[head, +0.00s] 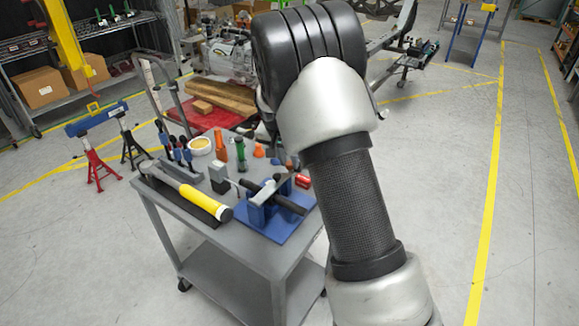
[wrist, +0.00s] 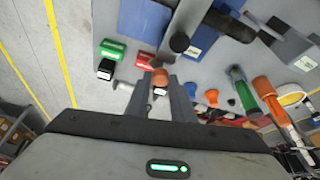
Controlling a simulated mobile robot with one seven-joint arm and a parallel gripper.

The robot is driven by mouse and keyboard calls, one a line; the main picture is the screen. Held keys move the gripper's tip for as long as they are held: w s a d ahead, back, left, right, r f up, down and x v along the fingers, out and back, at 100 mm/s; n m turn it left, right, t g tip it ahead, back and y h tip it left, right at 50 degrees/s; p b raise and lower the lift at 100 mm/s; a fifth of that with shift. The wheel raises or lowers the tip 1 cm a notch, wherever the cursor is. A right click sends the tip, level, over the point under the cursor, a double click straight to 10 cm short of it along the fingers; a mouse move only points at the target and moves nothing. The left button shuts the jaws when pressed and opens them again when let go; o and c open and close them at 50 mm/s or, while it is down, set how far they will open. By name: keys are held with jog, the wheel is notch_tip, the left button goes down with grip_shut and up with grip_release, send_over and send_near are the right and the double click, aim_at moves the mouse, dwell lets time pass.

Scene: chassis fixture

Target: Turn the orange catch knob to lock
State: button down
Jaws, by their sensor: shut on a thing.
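The orange catch knob (wrist: 160,78) shows in the wrist view between the tips of my gripper (wrist: 161,88). The two grey fingers are shut on it, one on each side. A pale metal part shows just below the knob, between the fingers. How far the knob is turned cannot be told. In the head view my arm covers the gripper, and I cannot make out the knob there.
The grey cart (head: 235,255) carries a blue fixture (head: 270,215), a yellow-handled hammer (head: 196,198), a red block (head: 302,181), a green bottle (head: 240,152) and an orange bottle (head: 221,143). A green block (wrist: 112,49) lies near the cart edge.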

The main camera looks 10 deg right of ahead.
jog(key=m, duration=0.2)
jog(key=m+g+h, duration=0.1)
jog(key=m, duration=0.2)
jog(key=shift+w+a+m+g+h, duration=0.15)
jog(key=shift+a+m+g+h, duration=0.05)
jog(key=shift+m+g+h, duration=0.1)
jog(key=m+g+p, duration=0.2)
jog(key=m, duration=0.3)
jog(key=shift+w+m, duration=0.15)
jog(key=shift+m, duration=0.25)
jog(key=c, duration=1.5)
grip_release()
jog(key=shift+c, duration=0.2)
jog(key=p+v, duration=0.2)
jog(key=v, duration=1.5)
jog(key=shift+w+a, duration=0.35)
jog(key=shift+a, duration=0.1)
